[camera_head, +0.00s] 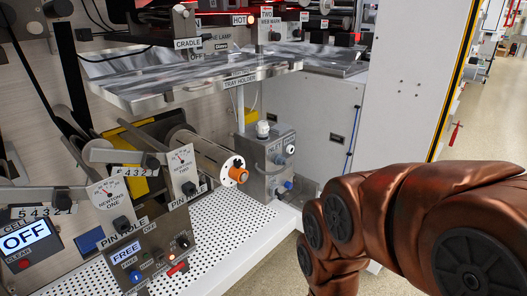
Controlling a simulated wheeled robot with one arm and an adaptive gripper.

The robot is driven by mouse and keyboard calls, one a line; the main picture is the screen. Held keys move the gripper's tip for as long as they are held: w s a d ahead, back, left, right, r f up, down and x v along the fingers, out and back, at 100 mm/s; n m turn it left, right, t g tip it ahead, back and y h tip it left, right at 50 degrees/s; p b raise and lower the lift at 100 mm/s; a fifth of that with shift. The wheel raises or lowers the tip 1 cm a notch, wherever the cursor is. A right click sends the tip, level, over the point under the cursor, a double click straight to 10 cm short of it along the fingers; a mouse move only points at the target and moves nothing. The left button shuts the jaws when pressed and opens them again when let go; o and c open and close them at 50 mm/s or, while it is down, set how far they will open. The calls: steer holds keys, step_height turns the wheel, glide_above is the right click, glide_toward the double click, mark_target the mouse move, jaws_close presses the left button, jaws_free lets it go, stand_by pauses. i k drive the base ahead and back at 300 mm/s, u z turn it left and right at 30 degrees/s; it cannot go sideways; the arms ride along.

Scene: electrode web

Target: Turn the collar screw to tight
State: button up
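A white round collar (228,165) with dark holes sits on the near end of a pale roller (202,149). An orange knob (240,174) sticks out from the collar; no label names it as the collar screw, and I cannot tell whether it is tight. My copper-coloured arm fills the lower right, apart from the roller. My gripper is not in view.
A grey box (265,165) with knobs stands just right of the collar. A metal tray (180,84) overhangs the roller. Gauges marked NEWTONS ONE (112,204) and NEWTONS TWO (183,170) stand at left. A perforated white deck (215,230) lies below; floor is clear at far right.

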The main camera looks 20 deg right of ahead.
mark_target(237, 162)
steer(key=z, duration=0.05)
steer(key=i, duration=0.65)
steer(key=u, duration=0.7)
steer(key=i, duration=0.5)
steer(key=u, duration=0.45)
